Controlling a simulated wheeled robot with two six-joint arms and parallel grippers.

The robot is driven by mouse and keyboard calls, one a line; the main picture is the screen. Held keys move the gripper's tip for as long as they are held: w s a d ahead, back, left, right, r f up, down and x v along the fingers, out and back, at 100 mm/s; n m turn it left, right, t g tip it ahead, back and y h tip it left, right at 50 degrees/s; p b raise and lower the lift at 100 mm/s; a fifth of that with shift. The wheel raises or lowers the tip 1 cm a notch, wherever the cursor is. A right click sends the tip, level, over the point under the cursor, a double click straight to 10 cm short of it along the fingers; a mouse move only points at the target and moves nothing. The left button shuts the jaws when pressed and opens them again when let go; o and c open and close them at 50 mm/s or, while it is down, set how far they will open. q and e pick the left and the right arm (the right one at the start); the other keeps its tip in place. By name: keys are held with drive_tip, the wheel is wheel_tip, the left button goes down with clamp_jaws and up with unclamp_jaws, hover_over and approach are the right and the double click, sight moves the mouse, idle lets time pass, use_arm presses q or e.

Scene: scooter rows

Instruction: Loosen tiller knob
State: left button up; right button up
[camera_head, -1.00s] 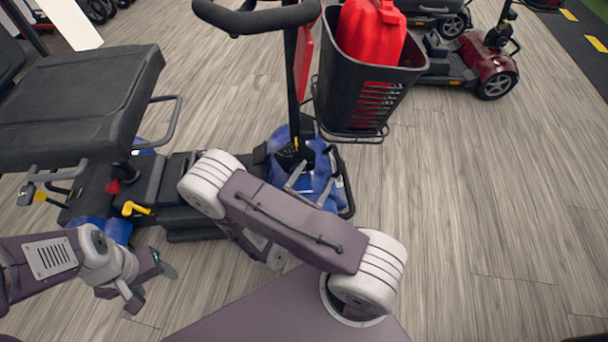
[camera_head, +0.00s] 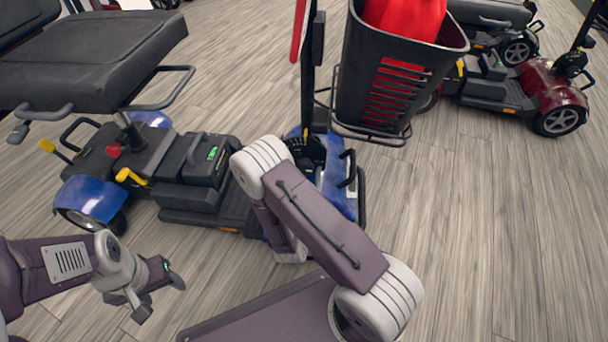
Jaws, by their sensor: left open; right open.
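A blue and black mobility scooter (camera_head: 205,190) stands in front of me, its black tiller column (camera_head: 312,75) rising out of the top of the view. The tiller base (camera_head: 318,148) sits over the blue front cover (camera_head: 338,190), with dark fittings around it. I cannot make out the tiller knob for certain. My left gripper (camera_head: 162,297) is open and empty, low at the left, above the floor and apart from the scooter. My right arm reaches across the scooter's front part and hides some of it. My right gripper is not in view.
A black basket (camera_head: 392,95) holding a red object (camera_head: 408,18) hangs at the tiller. The black seat (camera_head: 85,60) is at upper left. A yellow lever (camera_head: 132,177) is on the rear body. A dark red scooter (camera_head: 545,90) stands at upper right. The right floor is clear.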

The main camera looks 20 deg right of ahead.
drive_tip(key=shift+w+d+r, duration=0.1)
drive_tip(key=shift+w+d, duration=0.15)
drive_tip(key=shift+w, duration=0.1)
